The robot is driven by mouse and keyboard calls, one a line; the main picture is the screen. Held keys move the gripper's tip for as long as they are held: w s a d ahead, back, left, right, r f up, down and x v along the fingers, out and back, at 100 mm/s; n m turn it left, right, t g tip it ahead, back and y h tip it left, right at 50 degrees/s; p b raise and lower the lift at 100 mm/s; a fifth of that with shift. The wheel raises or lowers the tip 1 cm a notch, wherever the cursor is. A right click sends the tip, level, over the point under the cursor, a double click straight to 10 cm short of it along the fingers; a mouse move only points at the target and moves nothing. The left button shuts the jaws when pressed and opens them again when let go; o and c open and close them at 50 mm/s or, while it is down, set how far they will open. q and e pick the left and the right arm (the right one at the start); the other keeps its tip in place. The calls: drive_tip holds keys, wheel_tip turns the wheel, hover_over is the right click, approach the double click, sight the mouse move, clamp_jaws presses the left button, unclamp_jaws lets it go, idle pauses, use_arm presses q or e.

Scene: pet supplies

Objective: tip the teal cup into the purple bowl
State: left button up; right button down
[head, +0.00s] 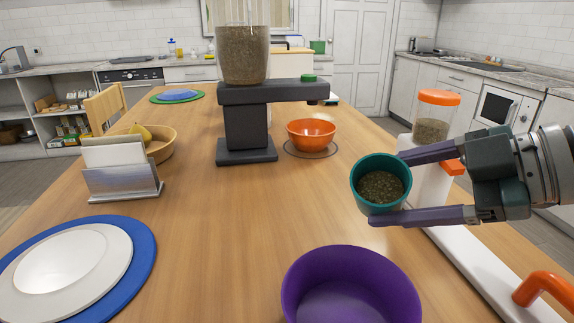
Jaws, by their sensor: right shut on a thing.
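The teal cup (381,208) is held in the air at right of centre, tilted so that its mouth faces the camera. Greenish-brown granules show inside it. My right gripper (385,188) is shut on the cup, with one finger at its upper right side and the other along its lower side. The purple bowl (392,287) stands on the table at the bottom edge, partly cut off, below and in front of the cup. Its visible inside looks empty. My left gripper is not in view.
A dispenser with a clear hopper (242,55) and dark stand (246,128) stands behind. An orange bowl (311,132) is beside it. A white dispenser with an orange lid (439,97) stands behind my right gripper. A napkin holder (123,182) and plates (140,252) are at left.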

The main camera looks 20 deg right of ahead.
drive_tip(key=shift+f+p, duration=0.15)
drive_tip(key=shift+p, duration=0.3)
drive_tip(key=shift+f+n+t+h+p, duration=0.3)
drive_tip(key=shift+f+n+p, duration=0.1)
drive_tip(key=shift+f+p, duration=0.15)
drive_tip(key=shift+f+n+t, duration=0.3)
drive_tip(key=shift+f, duration=0.05)
drive_tip(key=shift+a+f+n+t+h, duration=0.1)
drive_tip(key=shift+f+n+t+h, duration=0.2)
drive_tip(key=shift+f+n+h, duration=0.25)
drive_tip(key=shift+s+f+n+t+h+b, duration=0.1)
drive_tip(key=shift+f+n+t+h+b, duration=0.15)
drive_tip(key=shift+n+t+h+b, duration=0.5)
drive_tip(key=shift+s+a+f+n+b, duration=0.15)
drive_tip(key=shift+n+b, duration=0.35)
drive_tip(key=shift+b, duration=0.85)
